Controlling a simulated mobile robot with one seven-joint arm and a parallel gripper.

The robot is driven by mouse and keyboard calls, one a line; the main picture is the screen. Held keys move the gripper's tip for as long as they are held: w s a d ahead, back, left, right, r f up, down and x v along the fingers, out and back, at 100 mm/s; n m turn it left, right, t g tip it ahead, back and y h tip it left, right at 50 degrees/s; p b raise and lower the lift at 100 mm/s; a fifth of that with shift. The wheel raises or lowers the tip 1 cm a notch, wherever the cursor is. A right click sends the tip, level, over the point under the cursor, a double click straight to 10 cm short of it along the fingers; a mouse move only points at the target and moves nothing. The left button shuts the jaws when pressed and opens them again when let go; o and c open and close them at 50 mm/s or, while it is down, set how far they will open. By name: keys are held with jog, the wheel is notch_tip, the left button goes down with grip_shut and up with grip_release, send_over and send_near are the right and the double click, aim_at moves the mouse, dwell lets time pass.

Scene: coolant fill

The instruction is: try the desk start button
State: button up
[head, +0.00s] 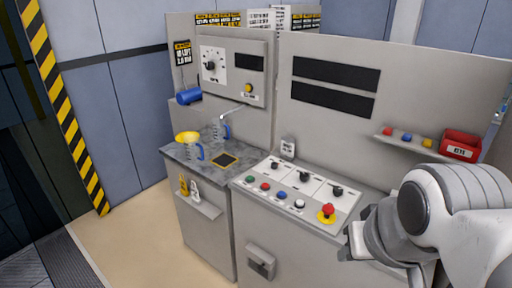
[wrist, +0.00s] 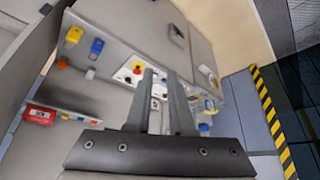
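The desk panel (head: 310,181) carries a row of buttons in the head view: a green button (head: 249,179) at the left end, a red one (head: 265,186), a blue one (head: 281,195) and a white one (head: 299,204). A red mushroom button (head: 327,210) on a yellow base sits at the right end; it also shows in the wrist view (wrist: 137,68). Lettering on the panel is too small to read. My gripper (head: 346,243) is at the right front of the desk, apart from the buttons. In the wrist view its fingers (wrist: 160,75) stand apart with nothing between them.
Dark knobs (head: 304,177) stand behind the buttons. A shelf (head: 400,140) with a red bin (head: 460,145) is at the right. A left worktop (head: 190,162) holds a jug with a yellow top (head: 187,138).

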grip_shut()
dwell(1.1)
